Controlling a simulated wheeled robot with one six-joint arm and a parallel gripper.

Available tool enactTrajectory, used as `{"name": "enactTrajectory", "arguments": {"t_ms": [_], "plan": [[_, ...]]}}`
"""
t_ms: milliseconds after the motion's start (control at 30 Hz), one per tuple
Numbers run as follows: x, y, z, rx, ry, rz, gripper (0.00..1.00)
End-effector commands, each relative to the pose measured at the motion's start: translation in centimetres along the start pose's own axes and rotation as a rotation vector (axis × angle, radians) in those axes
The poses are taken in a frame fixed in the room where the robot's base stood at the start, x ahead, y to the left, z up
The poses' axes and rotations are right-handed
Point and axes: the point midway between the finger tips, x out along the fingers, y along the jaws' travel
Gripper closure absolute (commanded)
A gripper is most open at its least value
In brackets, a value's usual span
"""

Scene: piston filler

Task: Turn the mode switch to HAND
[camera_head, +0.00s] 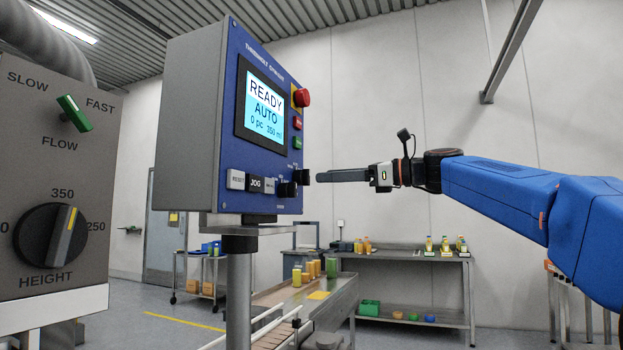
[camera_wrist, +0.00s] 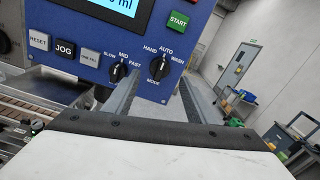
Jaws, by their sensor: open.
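The mode switch (camera_wrist: 160,66) is a black knob low on the blue control panel (camera_wrist: 88,72), with HAND, AUTO and WASH printed around it. Its pointer appears turned up toward AUTO, and the screen (camera_head: 263,105) reads READY AUTO. In the head view the mode switch (camera_head: 301,177) is at the panel's lower right. My gripper (camera_wrist: 161,78) is open, its two fingers on either side of the mode switch in the wrist view. In the head view my gripper (camera_head: 318,176) points at the panel with its tips close to the knob; contact cannot be told.
A second black knob (camera_wrist: 118,72), marked SLOW, MID, FAST, sits close left of the mode switch. START (camera_wrist: 178,21) is above; JOG (camera_wrist: 65,49) and other buttons are left. A red emergency button (camera_head: 301,97) juts out higher up. A conveyor (camera_head: 335,303) runs below the panel.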

Motion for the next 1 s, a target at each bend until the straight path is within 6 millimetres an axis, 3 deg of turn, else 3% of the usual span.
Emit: {"name": "enactTrajectory", "arguments": {"t_ms": [333,800,1000], "plan": [[5.0,0.0,-0.1,0.002,0.0,0.002,0.49],[6.1,0.0,0.0,0.0,0.0,-0.001,0.49],[6.1,0.0,0.0,0.001,0.0,-0.001,0.91]]}}
